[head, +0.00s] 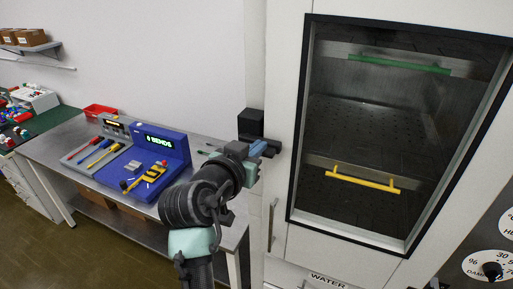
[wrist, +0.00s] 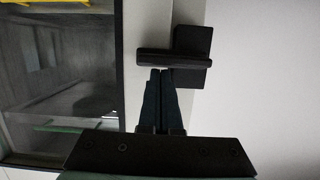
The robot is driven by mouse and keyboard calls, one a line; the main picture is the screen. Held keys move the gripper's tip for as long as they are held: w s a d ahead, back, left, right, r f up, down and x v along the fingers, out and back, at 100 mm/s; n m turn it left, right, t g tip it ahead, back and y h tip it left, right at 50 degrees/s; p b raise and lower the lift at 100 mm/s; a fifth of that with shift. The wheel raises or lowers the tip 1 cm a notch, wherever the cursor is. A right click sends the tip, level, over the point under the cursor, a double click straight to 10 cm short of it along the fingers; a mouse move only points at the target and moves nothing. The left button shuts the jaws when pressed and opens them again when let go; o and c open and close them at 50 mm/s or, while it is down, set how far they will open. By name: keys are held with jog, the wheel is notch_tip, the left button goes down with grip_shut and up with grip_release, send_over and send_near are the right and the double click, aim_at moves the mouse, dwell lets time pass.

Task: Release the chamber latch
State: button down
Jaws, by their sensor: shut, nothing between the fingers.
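The chamber latch (head: 250,122) is a black block with a dark handle bar, on the left edge of the chamber's pale front. In the wrist view the latch block (wrist: 193,42) stands at upper right, with its bar (wrist: 172,58) reaching left across the frame edge. My gripper (head: 267,146) is right at the latch, just below the block. In the wrist view the closed fingertips of my gripper (wrist: 161,70) meet the lower edge of the bar. I cannot tell whether they touch it. The fingers hold nothing. The chamber door (head: 400,120) is shut.
Behind the glass are a green-handled rack (head: 400,63) and a yellow-handled rack (head: 363,179). A metal bench (head: 60,147) at left carries a blue keypad tester (head: 172,145), tools and a red bin (head: 99,110). A dial panel (head: 490,250) is at lower right.

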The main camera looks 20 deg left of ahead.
jog(key=shift+d+f+m+y+b, duration=0.1)
jog(key=shift+f+m+y+b, duration=0.25)
jog(key=shift+m+b, duration=0.25)
notch_tip(320, 180, down, 7)
jog(key=a+m+t+y+b, duration=0.2)
jog(key=m+b, duration=1)
jog(key=b, duration=0.7)
jog(key=shift+a+m+y, duration=0.35)
jog(key=shift+m+y, duration=0.05)
jog(key=shift+y, duration=0.45)
jog(key=shift+a, duration=0.1)
